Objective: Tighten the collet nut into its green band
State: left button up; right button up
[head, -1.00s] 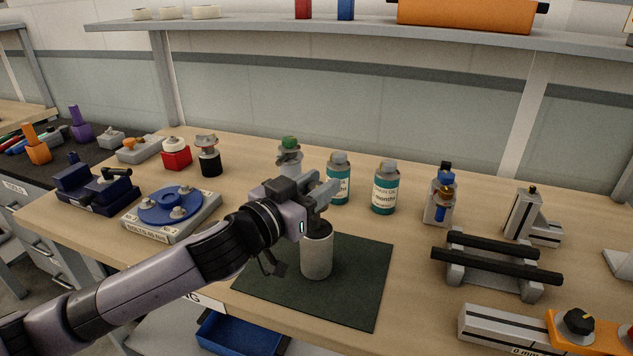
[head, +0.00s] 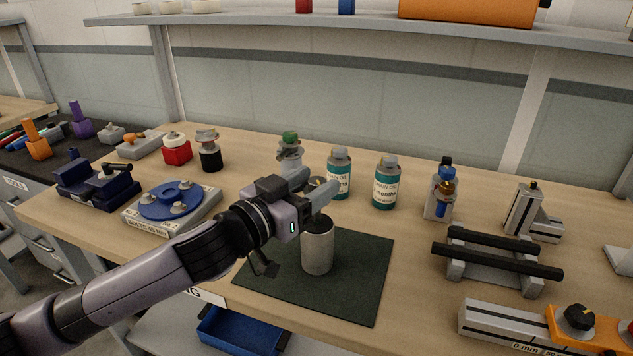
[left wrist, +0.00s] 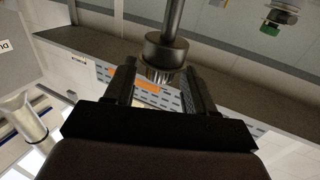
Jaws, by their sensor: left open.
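My left gripper (head: 318,190) is open in the head view, above a grey upright cylinder (head: 317,248) with a dark top (head: 318,223). The cylinder stands on a dark green mat (head: 362,275). In the left wrist view, a round dark metal piece with a ridged rim, which looks like the collet nut (left wrist: 165,52), sits on a steel shaft between the spread fingers of the left gripper (left wrist: 157,85). Gaps show beside it. I cannot make out a green band on it. My right gripper is in neither view.
Two teal-labelled bottles (head: 339,175) (head: 386,183) and a green-topped fixture (head: 290,152) stand behind the left gripper. A blue round bolt tray (head: 171,201) is at left. A black-barred rack (head: 496,262) is at right. The mat's right part is clear.

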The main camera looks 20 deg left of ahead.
aim_at(311, 185)
pick_arm(q)
jog(key=shift+b+v, duration=0.5)
jog(key=shift+v, duration=2.35)
